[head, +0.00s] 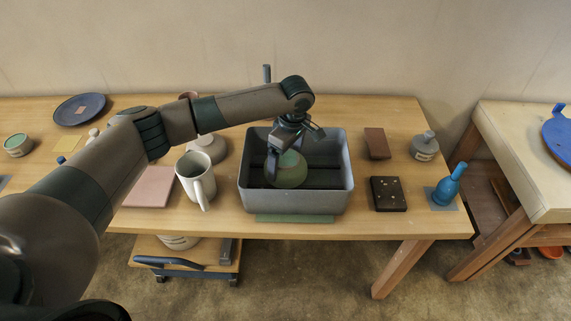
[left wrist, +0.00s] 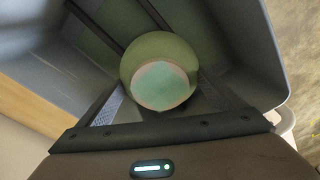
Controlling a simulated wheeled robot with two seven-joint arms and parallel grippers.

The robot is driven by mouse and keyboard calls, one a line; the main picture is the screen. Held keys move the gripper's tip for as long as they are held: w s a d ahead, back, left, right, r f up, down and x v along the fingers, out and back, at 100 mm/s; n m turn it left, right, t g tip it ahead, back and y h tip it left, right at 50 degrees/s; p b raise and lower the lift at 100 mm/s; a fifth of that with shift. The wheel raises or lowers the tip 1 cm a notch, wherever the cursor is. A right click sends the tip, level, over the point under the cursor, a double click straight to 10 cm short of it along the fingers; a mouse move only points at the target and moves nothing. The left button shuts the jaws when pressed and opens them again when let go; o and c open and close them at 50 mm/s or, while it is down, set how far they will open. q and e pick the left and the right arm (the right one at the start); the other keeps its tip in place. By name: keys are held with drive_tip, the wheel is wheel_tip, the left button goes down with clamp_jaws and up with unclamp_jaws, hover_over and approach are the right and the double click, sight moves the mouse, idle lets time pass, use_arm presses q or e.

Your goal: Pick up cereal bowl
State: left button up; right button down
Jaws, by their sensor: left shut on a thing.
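My left gripper (head: 283,152) reaches down into the bin from above and is shut on the bowl. I cannot tell whether the bowl touches the bin floor. My right gripper is not in view.
A white mug (head: 193,176) stands just left of the bin. Right of it lie a dark block (head: 388,194) and a brown tile (head: 377,143), with a blue bottle (head: 449,187) farther right. A second table (head: 510,140) stands at the right, across a gap.

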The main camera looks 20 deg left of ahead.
sight(286, 158)
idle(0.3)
use_arm(q)
drive_tip(key=shift+r, duration=0.3)
drive_tip(key=c, duration=0.5)
wheel_tip(286, 158, up, 8)
drive_tip(key=shift+r+b, duration=0.1)
drive_tip(key=shift+b, duration=1.05)
drive_tip(key=shift+r, duration=0.6)
